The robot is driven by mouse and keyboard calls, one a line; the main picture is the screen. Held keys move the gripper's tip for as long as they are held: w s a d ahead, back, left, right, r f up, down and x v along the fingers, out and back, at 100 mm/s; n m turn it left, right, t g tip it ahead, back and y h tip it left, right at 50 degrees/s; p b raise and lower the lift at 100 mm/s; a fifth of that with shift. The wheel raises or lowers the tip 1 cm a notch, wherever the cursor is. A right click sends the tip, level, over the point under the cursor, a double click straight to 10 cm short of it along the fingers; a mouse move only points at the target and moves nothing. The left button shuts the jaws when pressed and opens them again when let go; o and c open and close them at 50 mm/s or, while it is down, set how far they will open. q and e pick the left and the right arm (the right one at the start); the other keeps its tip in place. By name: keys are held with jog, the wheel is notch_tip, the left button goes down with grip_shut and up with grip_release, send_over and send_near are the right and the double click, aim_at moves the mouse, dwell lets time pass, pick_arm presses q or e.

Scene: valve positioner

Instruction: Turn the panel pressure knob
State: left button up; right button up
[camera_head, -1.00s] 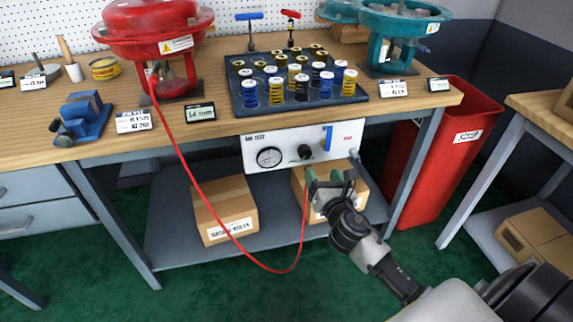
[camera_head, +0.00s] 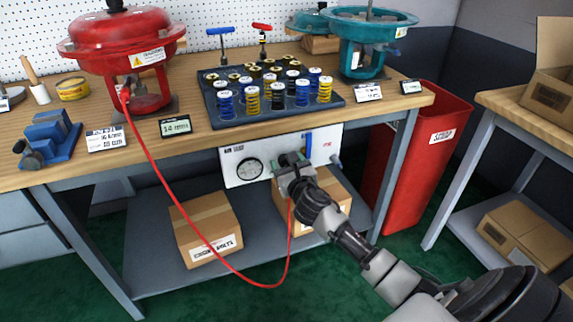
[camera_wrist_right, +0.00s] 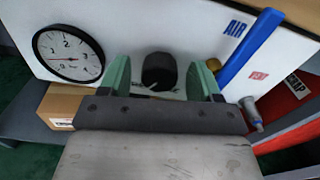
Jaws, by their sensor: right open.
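The white test panel (camera_head: 232,168) hangs under the front edge of the bench. In the right wrist view the black pressure knob (camera_wrist_right: 159,72) sits on the panel (camera_wrist_right: 120,22), between the two green fingers of my open right gripper (camera_wrist_right: 158,78). I cannot tell whether a finger touches it. In the head view my right gripper (camera_head: 290,163) is in front of the panel and hides the knob. The round gauge (camera_head: 249,169) is left of the knob; it also shows in the right wrist view (camera_wrist_right: 68,53). My left gripper is not in view.
A blue lever (camera_wrist_right: 250,46) marked AIR is right of the knob. A red hose (camera_head: 190,222) loops from the red actuator (camera_head: 122,40) down to the panel area. Cardboard boxes (camera_head: 207,228) stand on the shelf below. A red scrap bin (camera_head: 420,150) stands to the right.

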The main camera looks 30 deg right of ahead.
jog(key=shift+w, duration=0.3)
jog(key=c, duration=0.9)
jog(key=shift+c, duration=0.2)
